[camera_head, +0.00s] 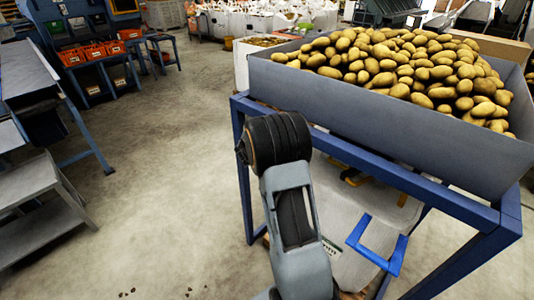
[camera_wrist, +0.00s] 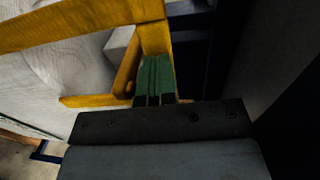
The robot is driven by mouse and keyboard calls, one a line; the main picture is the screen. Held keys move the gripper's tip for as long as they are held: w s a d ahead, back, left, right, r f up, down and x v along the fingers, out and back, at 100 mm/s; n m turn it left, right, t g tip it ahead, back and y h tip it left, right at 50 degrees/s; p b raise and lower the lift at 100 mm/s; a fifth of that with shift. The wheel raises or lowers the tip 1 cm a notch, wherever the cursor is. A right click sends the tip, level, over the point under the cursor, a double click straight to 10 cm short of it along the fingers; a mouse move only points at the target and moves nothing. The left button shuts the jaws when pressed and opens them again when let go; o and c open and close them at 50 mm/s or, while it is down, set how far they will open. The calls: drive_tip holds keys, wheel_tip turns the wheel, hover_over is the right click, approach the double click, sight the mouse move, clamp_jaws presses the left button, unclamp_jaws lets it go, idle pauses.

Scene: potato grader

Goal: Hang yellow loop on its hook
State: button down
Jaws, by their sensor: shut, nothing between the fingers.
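The yellow loop (camera_wrist: 85,22) is a flat band crossing the top left of the wrist view. It bends down beside my gripper (camera_wrist: 156,60), with a lower part (camera_wrist: 95,101) running left. My gripper's green fingers are shut together and hold nothing; they are close beside the band, and I cannot tell whether they touch it. In the head view, small yellow pieces (camera_head: 357,179) show under the potato hopper, partly hidden by the blue frame. My gripper is hidden there behind my arm. I cannot make out the hook for certain.
The hopper (camera_head: 370,116) of potatoes stands on a blue frame (camera_head: 462,205). Below it is a pale bag (camera_head: 350,215) with a blue loop (camera_head: 378,248). The floor to the left is open, up to grey tables (camera_head: 35,185) and orange bins (camera_head: 95,52).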

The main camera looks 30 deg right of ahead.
drive_tip(key=shift+d+r, duration=0.1)
drive_tip(key=shift+r, duration=0.05)
drive_tip(key=shift+s+a+p, duration=0.15)
drive_tip(key=shift+a+p, duration=0.4)
drive_tip(key=f+v, duration=0.1)
drive_tip(key=v, duration=1.2)
drive_tip(key=s+a+f+m+g+y, duration=0.2)
drive_tip(key=s+m+y, duration=0.15)
drive_tip(key=m, duration=0.45)
drive_tip(key=s+a+f+m+g+y+p, duration=0.1)
drive_tip(key=s+a+m+g+y, duration=0.1)
drive_tip(key=s+m, duration=0.45)
drive_tip(key=s+a+f+m+g+y, duration=0.2)
drive_tip(key=m+y, duration=0.1)
drive_tip(key=m, duration=0.7)
drive_tip(key=s+a+r+m+t+y+p, duration=0.2)
drive_tip(key=s+a+r+m+t+y, duration=0.3)
drive_tip(key=a+r+m, duration=0.5)
drive_tip(key=s+a+m+y, duration=0.1)
drive_tip(key=s+m+y, duration=0.1)
drive_tip(key=m+y, duration=0.1)
drive_tip(key=shift+r+m, duration=0.3)
drive_tip(key=shift+m, duration=0.25)
